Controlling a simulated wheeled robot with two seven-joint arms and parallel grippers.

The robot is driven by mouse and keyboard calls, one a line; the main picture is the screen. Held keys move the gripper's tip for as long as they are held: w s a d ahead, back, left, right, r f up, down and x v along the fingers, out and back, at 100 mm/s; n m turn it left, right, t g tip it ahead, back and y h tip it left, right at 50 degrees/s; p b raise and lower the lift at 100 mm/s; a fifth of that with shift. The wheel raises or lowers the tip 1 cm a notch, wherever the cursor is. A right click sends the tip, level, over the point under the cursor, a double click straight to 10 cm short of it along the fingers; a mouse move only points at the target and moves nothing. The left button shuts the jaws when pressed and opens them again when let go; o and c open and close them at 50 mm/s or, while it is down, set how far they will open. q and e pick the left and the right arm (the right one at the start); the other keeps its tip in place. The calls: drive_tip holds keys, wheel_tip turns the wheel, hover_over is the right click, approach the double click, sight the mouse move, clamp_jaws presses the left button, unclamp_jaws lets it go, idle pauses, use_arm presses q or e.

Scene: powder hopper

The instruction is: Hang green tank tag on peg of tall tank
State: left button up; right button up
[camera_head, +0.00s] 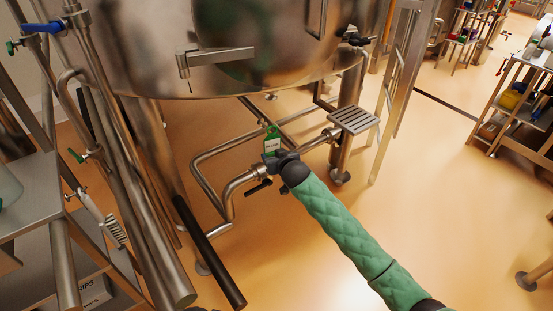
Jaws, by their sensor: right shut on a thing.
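The green tank tag (271,141), with a white label, stands upright at the tip of my right gripper (273,157). That gripper is shut on the tag's lower part, and my green-sleeved right arm reaches it from the lower right. A large steel tank (140,50) fills the upper left, above and behind the tag. A steel bracket (215,57) juts from the tank's front, up and left of the tag and apart from it. I cannot tell whether this bracket is the peg. The label's writing is too small to read. My left gripper is not in view.
Bent steel pipes (215,150) run under the tank, close behind the gripper. A slotted step (354,120) is to its right. Steel tubes and a shelf (25,195) crowd the left. A loaded cart (512,105) stands far right. The floor right of centre is clear.

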drive_tip(key=shift+w+a+f, duration=0.1)
drive_tip(key=shift+w+a, duration=0.05)
drive_tip(key=shift+w, duration=0.1)
drive_tip(key=shift+w+a+b, duration=0.35)
drive_tip(key=shift+w+b, duration=0.1)
drive_tip(key=shift+b, duration=0.15)
drive_tip(key=shift+w+a+f, duration=0.1)
drive_tip(key=shift+w, duration=0.05)
drive_tip(key=shift+w+a+f, duration=0.15)
drive_tip(key=shift+w+a, duration=0.05)
drive_tip(key=shift+w, duration=0.05)
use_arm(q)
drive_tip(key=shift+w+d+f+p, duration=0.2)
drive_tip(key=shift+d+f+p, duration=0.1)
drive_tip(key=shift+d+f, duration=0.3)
use_arm(e)
drive_tip(key=shift+w+a+f, duration=0.1)
drive_tip(key=shift+w+f, duration=0.05)
drive_tip(key=shift+f, duration=0.05)
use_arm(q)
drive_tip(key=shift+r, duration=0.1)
use_arm(e)
drive_tip(key=o, duration=1.1)
drive_tip(key=shift+c, duration=0.2)
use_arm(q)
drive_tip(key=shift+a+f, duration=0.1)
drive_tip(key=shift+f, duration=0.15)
